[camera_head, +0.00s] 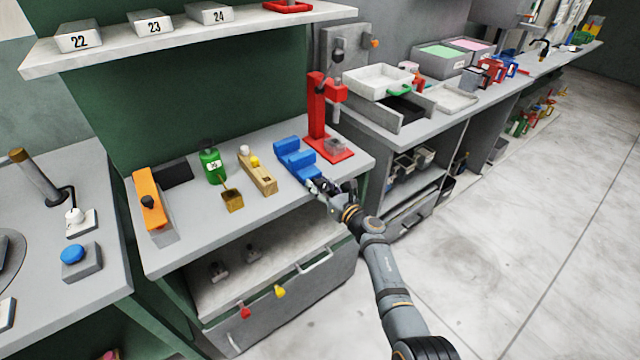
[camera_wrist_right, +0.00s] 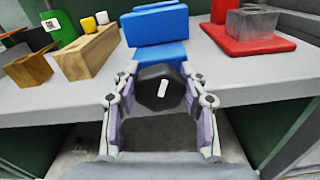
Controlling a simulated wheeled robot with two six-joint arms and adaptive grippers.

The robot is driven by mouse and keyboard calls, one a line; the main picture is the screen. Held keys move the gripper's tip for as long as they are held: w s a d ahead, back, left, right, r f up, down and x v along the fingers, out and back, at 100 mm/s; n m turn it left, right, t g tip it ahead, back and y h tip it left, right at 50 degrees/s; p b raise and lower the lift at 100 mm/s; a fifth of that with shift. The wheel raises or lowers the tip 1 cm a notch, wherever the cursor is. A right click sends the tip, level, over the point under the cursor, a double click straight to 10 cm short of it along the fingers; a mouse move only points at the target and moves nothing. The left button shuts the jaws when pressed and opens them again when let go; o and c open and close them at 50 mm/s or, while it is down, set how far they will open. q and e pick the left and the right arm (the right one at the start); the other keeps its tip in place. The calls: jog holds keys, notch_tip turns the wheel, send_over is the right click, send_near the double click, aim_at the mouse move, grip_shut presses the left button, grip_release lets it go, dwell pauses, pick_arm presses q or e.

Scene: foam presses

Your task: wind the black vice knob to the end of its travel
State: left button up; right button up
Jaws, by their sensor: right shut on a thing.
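The blue vice (camera_head: 296,160) stands on the grey bench near its front right. It also shows at the top middle of the right wrist view (camera_wrist_right: 160,60). Its black knob (camera_wrist_right: 160,88), with a white mark on its face, faces the right wrist camera. My right gripper (camera_wrist_right: 160,100) is shut on the knob, one finger on each side of it. In the head view the right gripper (camera_head: 322,188) reaches the front of the vice and mostly hides the knob. My left gripper is out of view.
A red press (camera_head: 331,150) stands right behind the vice. To the left are a wooden block (camera_head: 258,172), a small brass box (camera_head: 232,201), a green bottle (camera_head: 212,165) and an orange tool (camera_head: 152,198). An open drawer (camera_head: 270,295) juts out below the bench.

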jog(key=o, duration=1.2)
jog(key=shift+c, duration=0.2)
jog(key=shift+f+n+b, duration=0.1)
jog(key=shift+n+b, duration=0.3)
jog(key=shift+n, duration=0.6)
jog(key=p+v, duration=0.1)
jog(key=v, duration=1)
jog(key=s+d+f+m+h, duration=0.2)
jog(key=d+f+m, duration=0.1)
jog(key=f+m, duration=0.3)
jog(key=s+d+f+m+h+p, duration=0.1)
jog(key=s+d+f+m+h, duration=0.1)
jog(key=f+m, duration=0.5)
jog(key=s+d+f+m+g+h, duration=0.1)
jog(key=s+d+f+m+h, duration=0.2)
jog(key=f+m, duration=0.3)
notch_tip(320, 180, down, 2)
jog(key=shift+s+d+f+p, duration=0.15)
jog(key=shift+s+d+p, duration=0.25)
jog(key=shift+d, duration=0.4)
